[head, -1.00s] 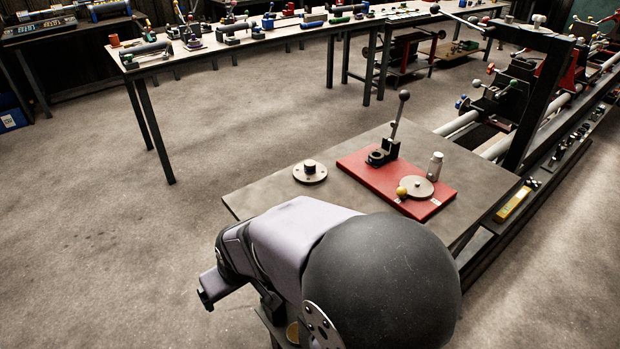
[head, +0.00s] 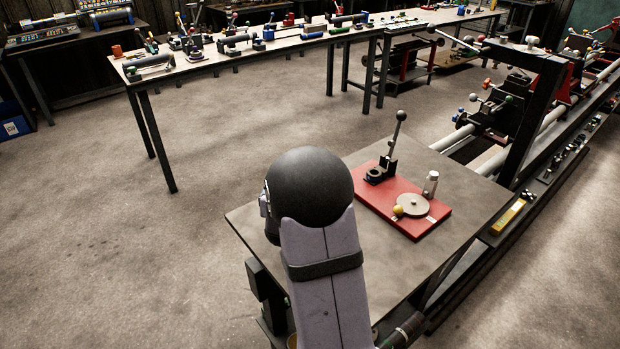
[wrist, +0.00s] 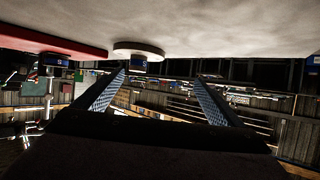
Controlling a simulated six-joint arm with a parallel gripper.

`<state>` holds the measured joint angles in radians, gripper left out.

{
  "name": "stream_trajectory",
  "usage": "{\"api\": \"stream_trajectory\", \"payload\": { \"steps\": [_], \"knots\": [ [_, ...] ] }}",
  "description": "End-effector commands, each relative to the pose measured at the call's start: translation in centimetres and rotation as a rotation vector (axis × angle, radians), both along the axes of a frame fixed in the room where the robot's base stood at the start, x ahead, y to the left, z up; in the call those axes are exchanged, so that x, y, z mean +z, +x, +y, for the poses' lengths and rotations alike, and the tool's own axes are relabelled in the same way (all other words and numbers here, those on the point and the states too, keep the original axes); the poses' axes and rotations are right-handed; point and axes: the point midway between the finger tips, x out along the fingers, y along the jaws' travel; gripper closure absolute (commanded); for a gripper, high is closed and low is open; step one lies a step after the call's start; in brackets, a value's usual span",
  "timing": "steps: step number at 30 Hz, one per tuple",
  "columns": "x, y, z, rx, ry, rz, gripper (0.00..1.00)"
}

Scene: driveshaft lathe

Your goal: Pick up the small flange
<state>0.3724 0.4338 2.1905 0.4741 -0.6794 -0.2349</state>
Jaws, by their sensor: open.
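The small flange (wrist: 139,48), a pale flat disc with a dark hub, shows in the wrist view at upper middle. That view looks upside down, so the flange lies flat on the table with its hub up. My gripper (wrist: 160,76) is open and empty. Its fingers stand apart, pointing toward the flange, which lies ahead near the left finger in the picture. I see no contact; the exact gap is hard to tell. In the head view my arm hides both the flange and the gripper.
A red board (head: 420,229) on the grey table (head: 480,205) carries a lever fixture (head: 379,172), a silver cylinder (head: 431,184), a larger disc (head: 412,206) and a yellow ball (head: 398,210). The lathe (head: 530,130) stands behind at right.

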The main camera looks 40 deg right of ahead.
Motion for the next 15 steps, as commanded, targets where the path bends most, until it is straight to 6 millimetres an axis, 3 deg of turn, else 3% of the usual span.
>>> {"api": "stream_trajectory", "payload": {
  "steps": [4, 15],
  "knots": [
    [0.1, -1.1, -2.6, -0.075, -0.017, -0.004, 0.10],
    [-0.5, -0.8, -3.8, -0.092, -0.022, -0.005, 0.10]
  ]
}}
